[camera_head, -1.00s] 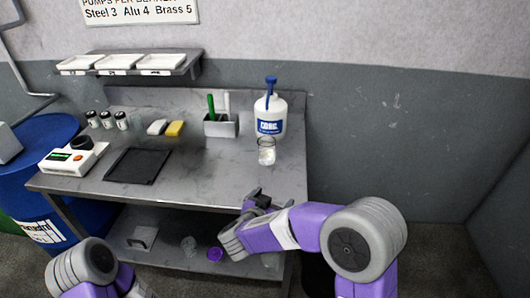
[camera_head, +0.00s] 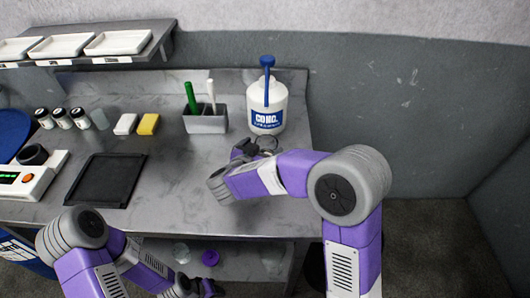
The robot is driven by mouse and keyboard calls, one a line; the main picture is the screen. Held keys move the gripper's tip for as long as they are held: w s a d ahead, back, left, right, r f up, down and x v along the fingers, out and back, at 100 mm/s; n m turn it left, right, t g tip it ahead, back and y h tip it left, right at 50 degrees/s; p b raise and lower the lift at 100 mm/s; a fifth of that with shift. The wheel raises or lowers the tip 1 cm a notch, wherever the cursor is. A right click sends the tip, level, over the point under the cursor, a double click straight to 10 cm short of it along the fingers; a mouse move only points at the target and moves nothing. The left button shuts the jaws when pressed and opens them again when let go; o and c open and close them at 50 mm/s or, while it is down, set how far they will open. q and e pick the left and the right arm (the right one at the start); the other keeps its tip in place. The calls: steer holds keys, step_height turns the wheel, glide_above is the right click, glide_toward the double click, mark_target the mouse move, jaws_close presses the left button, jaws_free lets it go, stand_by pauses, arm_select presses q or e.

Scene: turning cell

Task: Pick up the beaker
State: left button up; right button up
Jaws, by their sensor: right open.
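The clear glass beaker (camera_head: 267,142) stands on the metal bench (camera_head: 180,150), in front of the white pump bottle. Only part of its rim shows; my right arm hides the rest. My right gripper (camera_head: 249,147) is open at the beaker, with its dark fingers close to the near left side. I cannot tell whether they touch the glass. My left gripper (camera_head: 200,289) is low at the bottom edge, in front of the bench, and its fingers are not clear.
The pump bottle (camera_head: 266,108) stands just behind the beaker. A grey holder (camera_head: 206,122) with green and white handled tools is to the left. A black tray (camera_head: 107,180), a scale (camera_head: 30,178), a yellow block (camera_head: 148,124) and small jars (camera_head: 62,118) are farther left.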

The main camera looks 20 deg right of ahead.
mark_target(271, 141)
steer(key=shift+w+d+f, duration=0.25)
steer(key=shift+d, duration=0.05)
steer(key=b+x, duration=0.2)
steer(key=x, duration=0.2)
steer(key=shift+d, duration=0.1)
steer(key=shift+r, duration=0.1)
steer(key=c, duration=1.2)
steer(key=shift+r, duration=0.1)
steer(key=shift+c, duration=0.2)
